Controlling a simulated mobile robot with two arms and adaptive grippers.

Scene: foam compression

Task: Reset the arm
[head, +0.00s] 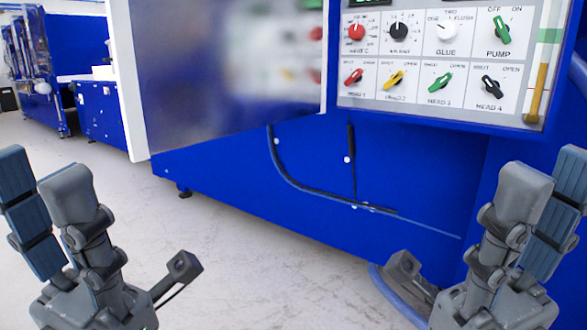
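My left gripper (125,230) is at the lower left of the head view. Its fingers are spread apart and nothing is between them. My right gripper (470,230) is at the lower right, in front of the blue machine (290,185). Its fingers are also spread and empty. Both grippers point upward and appear apart from the machine. My arms behind the grippers are cut off by the bottom edge.
A control panel (440,58) with coloured knobs is on the machine at the upper right. A large grey panel (225,65) stands left of it. Other blue machines (100,120) stand at the far left. Pale floor (250,265) lies clear between the grippers. A blue hose (392,295) lies at the lower right.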

